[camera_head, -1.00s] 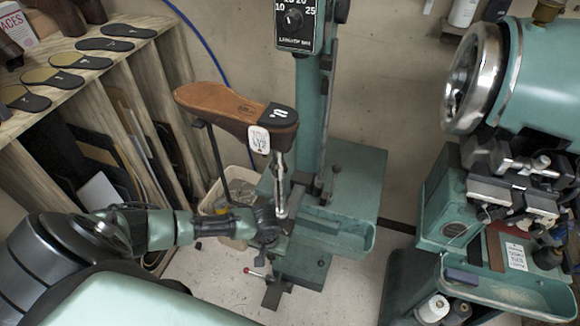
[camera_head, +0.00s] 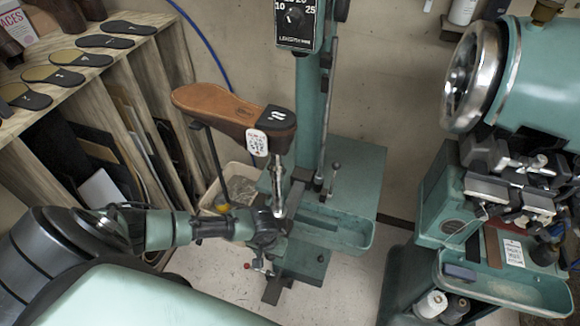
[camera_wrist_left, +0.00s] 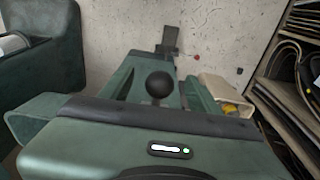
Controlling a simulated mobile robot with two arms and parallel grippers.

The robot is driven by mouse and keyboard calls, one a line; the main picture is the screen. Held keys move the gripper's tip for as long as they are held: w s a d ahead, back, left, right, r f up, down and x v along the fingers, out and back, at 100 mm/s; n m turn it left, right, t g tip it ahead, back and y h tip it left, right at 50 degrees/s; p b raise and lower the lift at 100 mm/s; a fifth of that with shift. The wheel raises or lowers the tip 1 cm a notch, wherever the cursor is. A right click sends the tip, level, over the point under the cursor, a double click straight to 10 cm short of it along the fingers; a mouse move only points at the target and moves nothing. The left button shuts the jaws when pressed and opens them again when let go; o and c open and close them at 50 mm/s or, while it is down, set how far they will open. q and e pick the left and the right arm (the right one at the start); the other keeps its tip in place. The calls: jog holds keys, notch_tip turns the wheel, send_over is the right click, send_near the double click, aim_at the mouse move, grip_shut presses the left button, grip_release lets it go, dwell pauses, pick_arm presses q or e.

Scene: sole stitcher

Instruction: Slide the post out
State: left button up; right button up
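In the left wrist view a black ball knob (camera_wrist_left: 159,84) stands before a green machine part, beyond the gripper's green body. The fingers do not show clearly there. My right gripper is not in view.
The green tray (camera_head: 335,226) and column (camera_head: 308,110) stand close right of the post. A bin (camera_head: 240,185) is behind the gripper. A wooden shelf (camera_head: 150,75) with soles is at left. Another green machine (camera_head: 450,210) stands at right. Floor between the machines is clear.

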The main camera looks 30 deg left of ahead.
pick_arm(q)
jog(key=r+p, duration=0.2)
jog(key=shift+s+d+r, duration=0.1)
jog(key=shift+s+r, duration=0.2)
jog(key=shift+r, duration=0.1)
jog(key=shift+s+r, duration=0.1)
jog(key=shift+r, duration=0.1)
jog(key=r, duration=0.2)
jog(key=s+r, duration=0.1)
jog(key=r, duration=0.1)
jog(key=shift+d, duration=0.15)
jog(key=shift+d, duration=0.1)
